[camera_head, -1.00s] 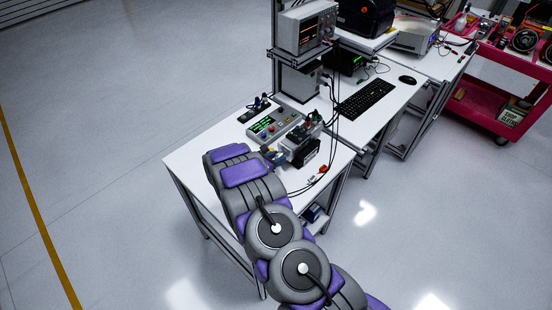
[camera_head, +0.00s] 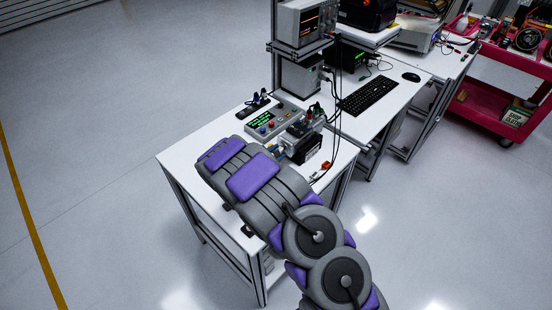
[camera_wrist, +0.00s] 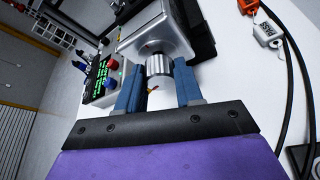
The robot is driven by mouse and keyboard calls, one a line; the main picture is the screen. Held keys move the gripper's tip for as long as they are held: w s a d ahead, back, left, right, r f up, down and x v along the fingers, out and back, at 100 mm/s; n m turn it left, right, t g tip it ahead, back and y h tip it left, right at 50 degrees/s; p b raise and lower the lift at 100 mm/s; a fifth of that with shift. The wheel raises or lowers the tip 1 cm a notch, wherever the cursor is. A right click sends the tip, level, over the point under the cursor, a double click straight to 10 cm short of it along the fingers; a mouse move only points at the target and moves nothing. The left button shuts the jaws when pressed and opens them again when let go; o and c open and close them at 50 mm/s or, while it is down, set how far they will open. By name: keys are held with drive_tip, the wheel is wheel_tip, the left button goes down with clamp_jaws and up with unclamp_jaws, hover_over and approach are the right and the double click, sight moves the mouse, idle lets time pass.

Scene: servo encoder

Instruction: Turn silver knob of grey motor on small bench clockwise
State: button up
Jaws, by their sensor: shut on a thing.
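The silver knob (camera_wrist: 157,65) sticks out of the grey motor (camera_wrist: 158,32) in the wrist view. My gripper (camera_wrist: 159,68) has its two blue fingers on either side of the knob and is shut on it. In the head view the motor (camera_head: 302,131) is on the small white bench (camera_head: 182,163), just beyond the end of my arm. The knob is too small and covered to make out there. My arm hides much of the bench's near part.
A grey control box (camera_head: 268,124) with a green display and colored buttons stands beside the motor. A black block (camera_head: 306,149) is close to it. Dark cables (camera_wrist: 291,70) run over the bench. A keyboard (camera_head: 367,97) lies on the adjoining desk.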

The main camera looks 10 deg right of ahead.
idle(0.4)
drive_tip(key=o, duration=1)
drive_tip(key=shift+o, duration=0.2)
drive_tip(key=p+v, duration=0.1)
drive_tip(key=v, duration=1.6)
drive_tip(key=shift+s+p, duration=0.2)
drive_tip(key=shift+p, duration=0.2)
drive_tip(key=shift+a, duration=0.1)
